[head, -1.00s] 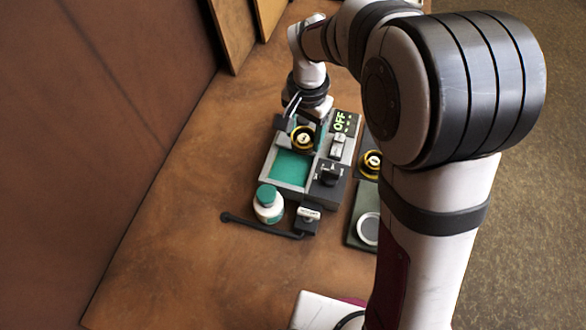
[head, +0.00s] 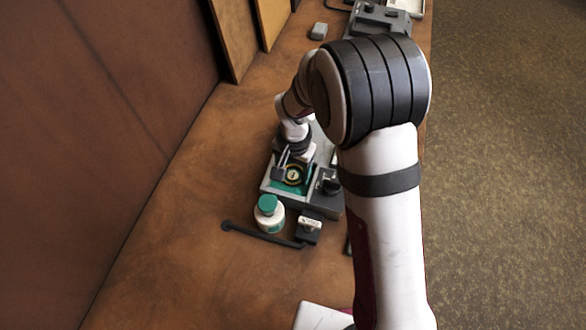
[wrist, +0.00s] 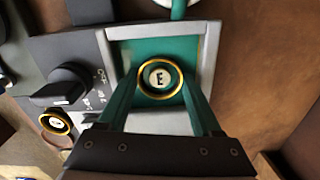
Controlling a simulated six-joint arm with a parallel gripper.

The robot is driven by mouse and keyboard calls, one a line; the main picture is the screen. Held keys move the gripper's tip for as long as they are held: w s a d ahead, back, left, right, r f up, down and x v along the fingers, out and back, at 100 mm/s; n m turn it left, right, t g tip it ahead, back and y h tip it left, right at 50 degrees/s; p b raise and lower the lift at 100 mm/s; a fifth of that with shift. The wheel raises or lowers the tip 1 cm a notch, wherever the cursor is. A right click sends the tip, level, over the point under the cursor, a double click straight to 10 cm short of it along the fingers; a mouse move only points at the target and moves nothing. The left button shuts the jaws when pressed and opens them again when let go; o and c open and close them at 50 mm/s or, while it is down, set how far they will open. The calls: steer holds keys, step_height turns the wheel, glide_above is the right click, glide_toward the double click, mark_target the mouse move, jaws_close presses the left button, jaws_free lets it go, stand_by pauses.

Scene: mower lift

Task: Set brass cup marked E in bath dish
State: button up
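The brass cup marked E (wrist: 160,79) has a gold rim and a white top with a black E. It also shows in the head view (head: 293,175). My gripper (wrist: 159,78) has its two fingers on either side of the cup, closed on it. The bath dish (wrist: 210,55) is a square grey-rimmed tray with a green inside; it also shows in the head view (head: 267,186). The cup is over the green area, within the rim as seen from above. I cannot tell whether its base touches the dish floor.
Bare table lies left.

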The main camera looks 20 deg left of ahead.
mark_target(293, 175)
steer(key=shift+o, duration=0.6)
steer(key=shift+r, duration=0.1)
step_height(293, 175, up, 11)
steer(key=s+d+r+m, duration=0.2)
steer(key=s+d+r, duration=0.4)
steer(key=d, duration=0.4)
steer(key=s+d+m, duration=0.1)
steer(key=s+d, duration=0.3)
steer(key=s, duration=0.3)
steer(key=s+d+r+y, duration=0.1)
steer(key=s+d, duration=0.3)
steer(key=s, duration=0.2)
steer(key=shift+s+m+y, duration=0.3)
steer(key=shift+s+m, duration=0.1)
steer(key=shift+r, duration=0.1)
